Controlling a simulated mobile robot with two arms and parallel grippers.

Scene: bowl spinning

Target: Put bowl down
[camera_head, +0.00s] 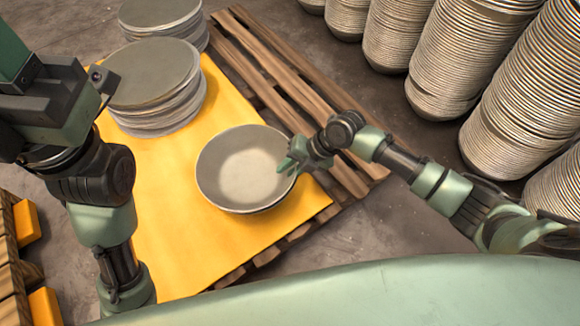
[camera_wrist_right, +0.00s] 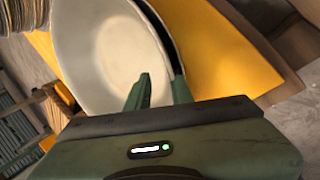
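A round beige-grey bowl (camera_head: 240,165) sits upright on or just above the front of the yellow sheet (camera_head: 165,235); a dark edge shows beneath its rim. My right gripper (camera_head: 292,162) is at the bowl's right rim. In the right wrist view its fingers (camera_wrist_right: 160,92) straddle the rim of the bowl (camera_wrist_right: 105,55), one inside and one outside. A gap shows between the fingers, and I cannot tell whether both press on the wall. My left gripper (camera_head: 52,100) is at the upper left, away from the bowl; its fingertips are not clear.
The sheet lies on a wooden pallet (camera_head: 285,85). Two stacks of plates or bowls (camera_head: 150,75) (camera_head: 160,14) stand behind the bowl. Tall bowl stacks (camera_head: 525,90) line the right side. Bare yellow sheet lies left of and in front of the bowl.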

